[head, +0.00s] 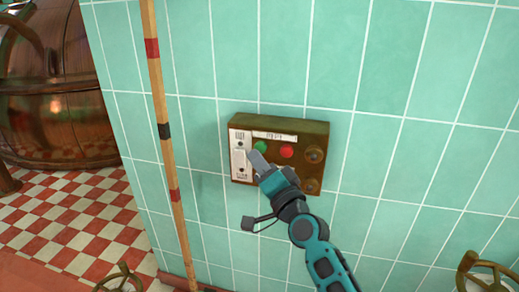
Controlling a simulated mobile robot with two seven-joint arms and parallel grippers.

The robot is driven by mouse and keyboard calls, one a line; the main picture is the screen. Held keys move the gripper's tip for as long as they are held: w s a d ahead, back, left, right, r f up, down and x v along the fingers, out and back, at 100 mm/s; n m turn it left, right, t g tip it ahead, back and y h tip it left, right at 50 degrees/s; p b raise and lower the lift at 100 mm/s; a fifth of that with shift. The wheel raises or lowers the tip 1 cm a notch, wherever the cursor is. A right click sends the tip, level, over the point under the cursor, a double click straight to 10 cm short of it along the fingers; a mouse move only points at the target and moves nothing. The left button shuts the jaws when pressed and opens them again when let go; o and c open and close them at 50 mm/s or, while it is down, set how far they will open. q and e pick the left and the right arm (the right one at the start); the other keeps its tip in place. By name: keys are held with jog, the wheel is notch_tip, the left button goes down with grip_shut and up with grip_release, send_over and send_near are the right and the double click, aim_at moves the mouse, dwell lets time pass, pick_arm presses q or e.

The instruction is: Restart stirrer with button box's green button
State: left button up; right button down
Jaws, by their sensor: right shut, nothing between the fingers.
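The button box (316,168) is a brown box fixed to the teal tiled wall. On it are a green button (260,146), a red button (287,151), round brown knobs on the right and a white labelled panel (239,138) on the left. My right gripper (256,158) is shut and empty, its tips just below the green button. I cannot tell whether they touch the button or the box. The gripper and arm cover part of the lower box. My left gripper is not in view. The stirrer cannot be made out.
A wooden pole (157,90) with red and black bands stands left of the box. A large copper kettle (60,120) stands at the far left on a red and white checked floor (70,215). Brass wheels (485,272) show at the bottom edge. The wall right of the box is clear.

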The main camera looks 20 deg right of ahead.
jog(key=shift+w, duration=0.15)
jog(key=shift+w+d, duration=0.2)
jog(key=shift+w, duration=0.05)
jog(key=shift+w+d, duration=0.3)
jog(key=shift+w, duration=0.05)
dwell(0.8)
jog(key=shift+s+a, duration=0.1)
dwell(0.3)
jog(key=shift+s+a, duration=0.4)
jog(key=shift+s, duration=0.25)
jog(key=s+a+p, duration=0.1)
jog(key=s, duration=0.1)
jog(key=s+a+p, duration=0.1)
jog(key=s, duration=0.1)
jog(key=shift+a, duration=0.4)
